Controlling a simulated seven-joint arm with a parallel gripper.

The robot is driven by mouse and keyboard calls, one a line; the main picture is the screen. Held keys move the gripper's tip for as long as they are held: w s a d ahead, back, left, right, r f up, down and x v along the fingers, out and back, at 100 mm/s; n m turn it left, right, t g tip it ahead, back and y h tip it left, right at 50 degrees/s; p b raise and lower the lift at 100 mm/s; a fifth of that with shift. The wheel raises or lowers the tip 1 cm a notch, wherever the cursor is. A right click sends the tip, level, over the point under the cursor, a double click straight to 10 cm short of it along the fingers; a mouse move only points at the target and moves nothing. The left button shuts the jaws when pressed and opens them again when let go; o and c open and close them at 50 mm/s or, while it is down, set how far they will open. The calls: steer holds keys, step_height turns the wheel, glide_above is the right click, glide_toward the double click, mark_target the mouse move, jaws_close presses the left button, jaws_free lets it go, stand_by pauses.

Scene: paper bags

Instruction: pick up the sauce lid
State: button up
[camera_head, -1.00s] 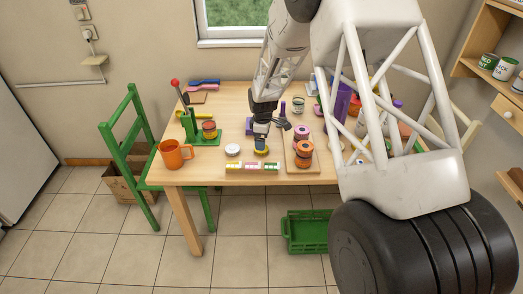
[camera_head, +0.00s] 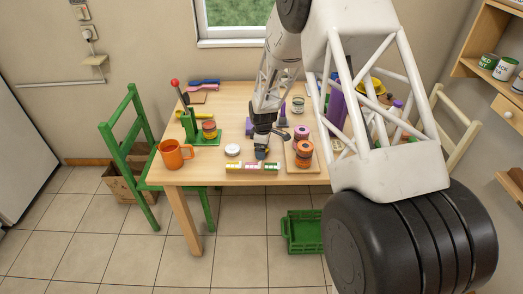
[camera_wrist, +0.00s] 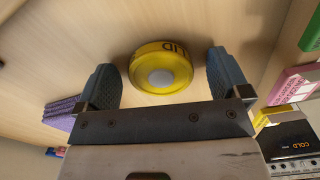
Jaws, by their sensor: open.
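A round yellow lid (camera_wrist: 161,68) with dark lettering ending in "LID" and a pale centre lies flat on the wooden table in the wrist view. My gripper (camera_wrist: 167,75) is open, with one finger on each side of the lid and a visible gap to both. In the head view my gripper (camera_head: 261,153) is low over the table's front part and hides the lid. A white round piece (camera_head: 232,150) lies just left of the gripper. I cannot read any lettering on it.
Small coloured boxes (camera_head: 251,166) stand in a row in front of the gripper. Stacked orange and purple jars (camera_head: 303,148) stand on a board to the right. An orange mug (camera_head: 174,154) and a green press (camera_head: 197,130) are to the left.

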steer(key=c, duration=1)
steer(key=shift+r, duration=5)
steer(key=shift+a, duration=0.1)
steer(key=w+a+r, duration=0.2)
steer(key=w+a, duration=0.1)
steer(key=a, duration=0.4)
steer(key=w+a+r, duration=0.2)
steer(key=w+a, duration=0.1)
steer(key=a, duration=0.4)
steer(key=w+a+r, duration=0.2)
steer(key=w+a, duration=0.1)
steer(key=a, duration=0.5)
steer(key=shift+w+a+r, duration=0.1)
